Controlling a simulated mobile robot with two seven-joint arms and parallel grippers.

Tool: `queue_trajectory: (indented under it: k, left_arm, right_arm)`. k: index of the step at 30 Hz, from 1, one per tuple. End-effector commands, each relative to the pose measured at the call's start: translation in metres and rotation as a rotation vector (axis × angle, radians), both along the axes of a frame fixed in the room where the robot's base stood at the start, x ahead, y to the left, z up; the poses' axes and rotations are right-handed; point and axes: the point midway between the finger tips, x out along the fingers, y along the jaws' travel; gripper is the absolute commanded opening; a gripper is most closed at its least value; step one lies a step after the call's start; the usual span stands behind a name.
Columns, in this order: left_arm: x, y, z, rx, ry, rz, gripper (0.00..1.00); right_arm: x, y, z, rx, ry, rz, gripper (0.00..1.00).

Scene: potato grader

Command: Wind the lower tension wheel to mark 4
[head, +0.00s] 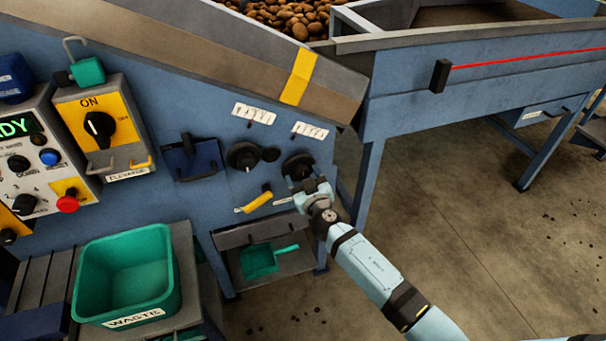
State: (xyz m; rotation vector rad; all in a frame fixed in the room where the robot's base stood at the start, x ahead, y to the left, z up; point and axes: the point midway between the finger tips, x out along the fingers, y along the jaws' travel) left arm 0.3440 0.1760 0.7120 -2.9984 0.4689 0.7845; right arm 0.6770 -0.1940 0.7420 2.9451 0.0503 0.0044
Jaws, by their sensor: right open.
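Two black hand wheels stand out from the blue machine side. One wheel (243,155) is left of centre, with a side knob at its right. The other wheel (297,165) is further right and a little lower in the picture. A white scale plate (254,113) is above the first and another scale plate (310,130) above the second. Their marks are too small to read, and I cannot tell for sure which wheel is the lower tension wheel. My right gripper (303,183) is open at the lower edge of the right wheel; contact is unclear. My left gripper is not in view.
A yellow lever (257,201) sits left of my right gripper. Below is a shelf with a green scoop (262,260). A green waste bin (125,273) stands at lower left, below the control panels (98,125). A blue leg (367,185) is right of the wheels; open floor lies beyond.

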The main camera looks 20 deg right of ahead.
Motion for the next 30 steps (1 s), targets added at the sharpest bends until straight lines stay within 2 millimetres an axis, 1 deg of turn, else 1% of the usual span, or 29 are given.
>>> queue_trajectory:
  k: [3, 4, 10, 11, 20, 26, 30]
  left_arm:
    - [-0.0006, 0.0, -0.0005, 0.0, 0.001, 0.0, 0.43]
    - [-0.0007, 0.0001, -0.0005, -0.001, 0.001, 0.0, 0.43]
    - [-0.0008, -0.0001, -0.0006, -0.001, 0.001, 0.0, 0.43]
    - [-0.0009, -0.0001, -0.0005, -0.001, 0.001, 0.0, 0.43]
    - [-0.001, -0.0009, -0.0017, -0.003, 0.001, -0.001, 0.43]
    - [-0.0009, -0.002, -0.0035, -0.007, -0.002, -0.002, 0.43]
    - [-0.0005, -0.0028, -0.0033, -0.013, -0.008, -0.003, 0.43]
  right_arm:
    - [-0.0001, 0.0001, -0.0002, 0.0, 0.0, 0.0, 0.71]
    - [0.0, 0.0001, -0.0001, 0.0, 0.0, 0.0, 0.69]
    - [0.0, 0.0001, 0.0, 0.0, 0.0, 0.0, 0.23]
    - [0.0, 0.0001, 0.0, 0.0, 0.0, 0.0, 0.22]
    - [0.0001, -0.0001, -0.0003, -0.031, -0.002, 0.0, 0.22]
    - [0.0001, -0.0001, -0.0006, -0.131, -0.006, 0.0, 0.22]
    - [0.0002, -0.0003, -0.0009, -0.241, -0.009, 0.0, 0.22]
